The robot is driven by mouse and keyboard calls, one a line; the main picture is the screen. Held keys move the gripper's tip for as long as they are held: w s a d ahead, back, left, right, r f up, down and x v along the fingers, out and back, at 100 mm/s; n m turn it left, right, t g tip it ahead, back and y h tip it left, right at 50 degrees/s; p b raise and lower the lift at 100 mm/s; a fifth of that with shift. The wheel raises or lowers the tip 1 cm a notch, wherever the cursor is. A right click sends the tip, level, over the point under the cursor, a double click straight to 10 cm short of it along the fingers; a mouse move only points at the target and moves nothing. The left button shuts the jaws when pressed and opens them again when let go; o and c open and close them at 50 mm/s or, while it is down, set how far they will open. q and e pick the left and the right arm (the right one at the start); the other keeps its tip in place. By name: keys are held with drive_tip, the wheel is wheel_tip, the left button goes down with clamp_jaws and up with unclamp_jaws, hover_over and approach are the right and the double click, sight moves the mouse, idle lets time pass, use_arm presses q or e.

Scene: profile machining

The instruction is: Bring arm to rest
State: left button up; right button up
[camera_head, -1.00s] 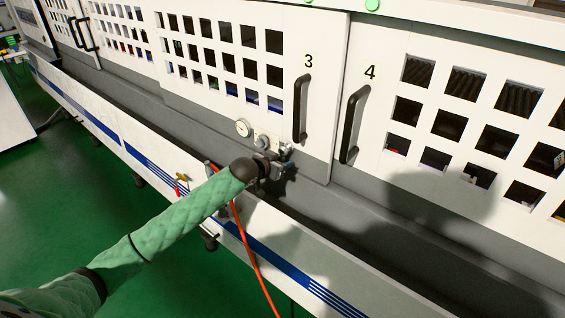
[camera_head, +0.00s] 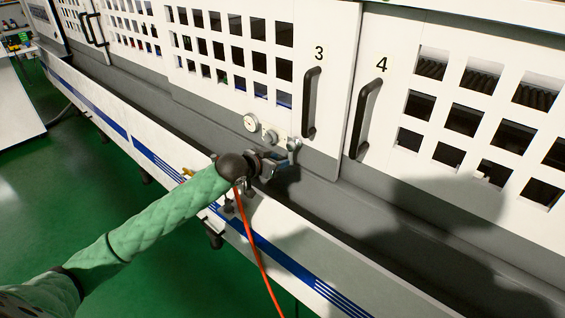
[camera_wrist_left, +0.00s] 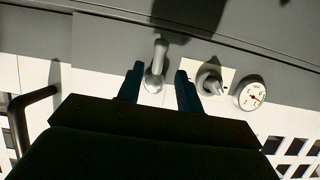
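My left arm, in a green quilted sleeve, comes in from the lower left in the head view. Its gripper (camera_head: 284,163) is close to the machine front, just below a silver valve lever (camera_head: 293,144). In the left wrist view the two dark fingers (camera_wrist_left: 159,88) stand apart. The silver lever (camera_wrist_left: 155,65) shows between and beyond their tips; I cannot tell whether they touch it. Nothing is held. My right gripper is in neither view.
A second valve knob (camera_head: 270,136) and a round gauge (camera_head: 250,121) sit beside the lever. Black door handles (camera_head: 311,103) (camera_head: 366,118) stick out at doors 3 and 4. An orange cable (camera_head: 257,250) hangs below the arm. Green floor (camera_head: 180,280) is open in front.

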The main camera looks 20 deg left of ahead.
use_arm(q)
drive_tip(key=shift+s+a+r, duration=0.1)
drive_tip(key=shift+s, duration=0.15)
idle(0.3)
drive_tip(key=s+d+f+g+y, duration=0.15)
drive_tip(key=s+d+f, duration=0.25)
drive_tip(key=s+f, duration=0.5)
drive_tip(key=s+d+f+g+y, duration=0.1)
drive_tip(key=s+d+f+g, duration=0.25)
drive_tip(key=s+f, duration=0.55)
drive_tip(key=s+f+n+g+y, duration=0.1)
drive_tip(key=s+f+g, duration=0.1)
drive_tip(key=s, duration=1)
drive_tip(key=s+f+n+g+y, duration=0.1)
drive_tip(key=s+f+g, duration=0.1)
drive_tip(key=s, duration=1.1)
wheel_tip(320, 180, down, 26)
drive_tip(key=w+d+g, duration=0.1)
drive_tip(key=w+d, duration=0.1)
drive_tip(key=d, duration=0.1)
drive_tip(key=s+f, duration=0.3)
drive_tip(key=f, duration=0.6)
drive_tip(key=s+f, duration=0.4)
drive_tip(key=f, duration=0.6)
drive_tip(key=shift+d+f+g, duration=0.2)
drive_tip(key=shift+f+g, duration=0.05)
drive_tip(key=shift+g, duration=0.15)
drive_tip(key=shift+h, duration=0.25)
